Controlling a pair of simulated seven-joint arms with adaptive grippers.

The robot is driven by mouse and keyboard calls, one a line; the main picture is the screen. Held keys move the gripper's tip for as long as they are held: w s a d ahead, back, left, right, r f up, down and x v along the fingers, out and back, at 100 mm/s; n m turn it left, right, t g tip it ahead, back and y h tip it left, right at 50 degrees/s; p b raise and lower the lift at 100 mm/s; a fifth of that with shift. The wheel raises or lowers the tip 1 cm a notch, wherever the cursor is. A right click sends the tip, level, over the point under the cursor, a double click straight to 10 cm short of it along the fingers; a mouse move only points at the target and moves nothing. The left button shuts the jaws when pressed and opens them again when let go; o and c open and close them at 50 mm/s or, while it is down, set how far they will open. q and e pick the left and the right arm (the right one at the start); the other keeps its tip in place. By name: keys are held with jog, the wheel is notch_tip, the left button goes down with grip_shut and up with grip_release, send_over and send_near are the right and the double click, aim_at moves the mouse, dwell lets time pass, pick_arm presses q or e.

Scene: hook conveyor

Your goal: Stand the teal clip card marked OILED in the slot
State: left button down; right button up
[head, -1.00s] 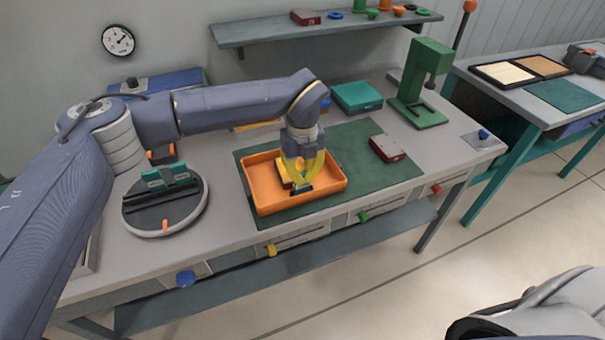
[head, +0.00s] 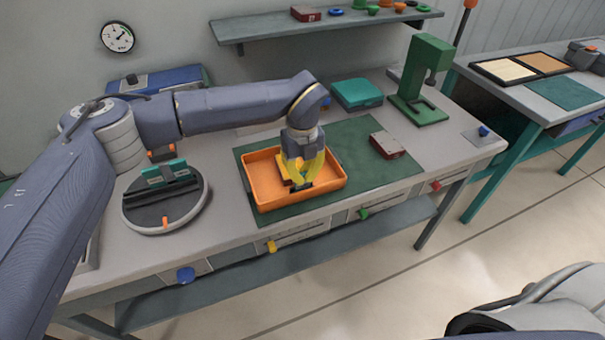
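My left gripper (head: 302,183) points down into the orange tray (head: 254,191), its yellow fingers low among the things lying there. A yellow piece shows beside the fingers, and a small dark teal piece shows at the fingertips. I cannot tell whether the fingers are closed on it. No OILED marking is readable. A round grey-and-black stand (head: 140,213) sits left of the tray, with a teal piece (head: 165,172) upright on a dark block. A slot cannot be made out clearly there. My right gripper is not in view.
The tray lies on a green mat (head: 350,140). A dark red box (head: 386,146) is right of it, a teal box (head: 357,94) behind. A green press (head: 420,85) stands at the back right. Bench space between stand and tray is clear.

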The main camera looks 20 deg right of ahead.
pick_arm(q)
jog(key=c, duration=2.1)
grip_release()
jog(key=shift+c, duration=0.2)
jog(key=o, duration=0.6)
